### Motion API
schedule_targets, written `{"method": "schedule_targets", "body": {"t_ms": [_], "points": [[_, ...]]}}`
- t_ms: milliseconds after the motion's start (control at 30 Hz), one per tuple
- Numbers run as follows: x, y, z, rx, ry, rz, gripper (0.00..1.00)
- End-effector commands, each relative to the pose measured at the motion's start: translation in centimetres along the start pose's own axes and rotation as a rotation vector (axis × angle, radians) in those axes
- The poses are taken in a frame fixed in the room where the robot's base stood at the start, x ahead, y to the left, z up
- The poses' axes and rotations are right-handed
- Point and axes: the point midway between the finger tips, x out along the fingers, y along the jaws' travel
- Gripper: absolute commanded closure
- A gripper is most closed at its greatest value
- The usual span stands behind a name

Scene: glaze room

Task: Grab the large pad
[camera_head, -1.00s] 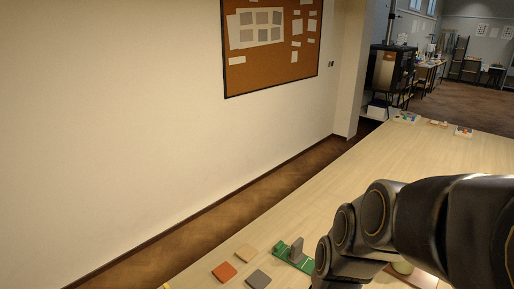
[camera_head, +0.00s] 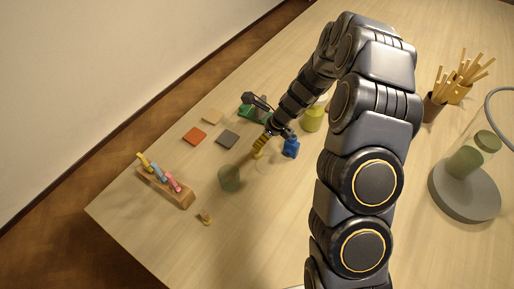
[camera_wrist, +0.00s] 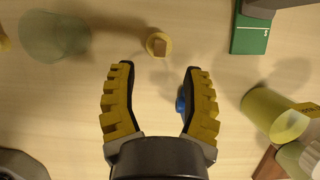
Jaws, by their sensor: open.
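My gripper (camera_head: 258,150) is low over the table, its yellow ribbed fingers apart and empty in the wrist view (camera_wrist: 158,68). No thing is clearly recognisable as the large pad. Just beyond the fingertips is a small yellow disc with a wooden block on it (camera_wrist: 159,44). Flat square pieces lie near the table's left edge: an orange one (camera_head: 194,135), a grey one (camera_head: 228,138) and a tan one (camera_head: 212,117). A green base (camera_wrist: 249,36) bearing a grey block (camera_wrist: 262,8) shows at the wrist view's top right.
A pale green cylinder (camera_head: 229,181) stands near my gripper. A blue object (camera_head: 291,147) and a yellow-green cylinder (camera_head: 312,119) are close on its right. A wooden rack (camera_head: 165,188) holds coloured tools. A small peg-like piece (camera_head: 206,218) stands alone.

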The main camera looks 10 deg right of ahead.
Motion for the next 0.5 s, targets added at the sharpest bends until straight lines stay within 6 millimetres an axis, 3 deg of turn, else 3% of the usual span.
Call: {"method": "schedule_targets", "body": {"t_ms": [500], "points": [[6.2, 0.1, 0.7, -0.007, 0.002, 0.003, 0.52]]}}
